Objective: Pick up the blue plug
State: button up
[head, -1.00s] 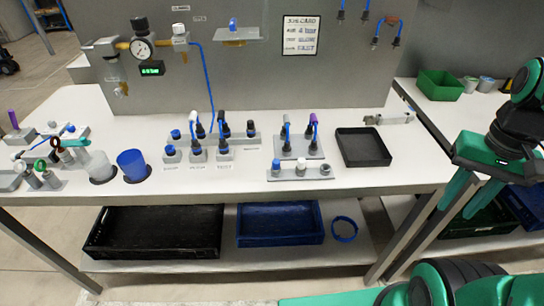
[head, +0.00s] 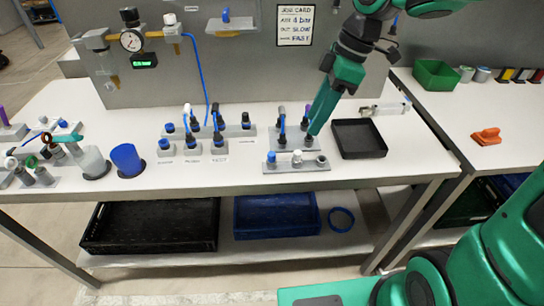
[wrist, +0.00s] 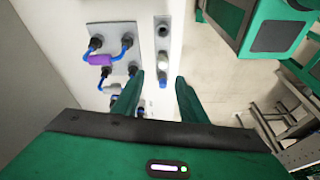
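The blue plug (head: 271,158) stands at the left end of a small grey strip (head: 296,167) near the front of the bench. A white plug (head: 297,156) stands in the middle of that strip, and an empty-looking grey socket (head: 321,160) is at its right end. My gripper (head: 313,131) is above and behind the strip, to the right of the blue plug. In the wrist view my gripper (wrist: 157,84) is open, its two fingers apart with nothing held. The strip (wrist: 161,22) lies beyond the fingers there, its blue end showing small between them.
Behind the strip is a grey plate with hose fittings (wrist: 108,45), close to my fingers. A black tray (head: 360,150) lies to the right. Several valve blocks (head: 192,152) and a blue cup (head: 127,160) stand to the left. The bench front edge is clear.

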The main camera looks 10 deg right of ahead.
aim_at(272, 153)
jog(key=shift+s+a+f+n+g+y, duration=0.15)
jog(key=shift+a+f+n, duration=0.45)
jog(key=shift+a+f, duration=1)
jog(key=shift+w+a+f+n+g+y, duration=0.15)
jog(key=shift+a+f+n, duration=0.45)
jog(key=shift+a+f, duration=0.95)
jog(key=shift+s+a+f+n+y, duration=0.2)
jog(key=shift+a+f+n, duration=0.4)
jog(key=shift+a+f, duration=1)
jog(key=shift+a+r, duration=0.1)
jog(key=shift+r, duration=0.05)
grip_shut()
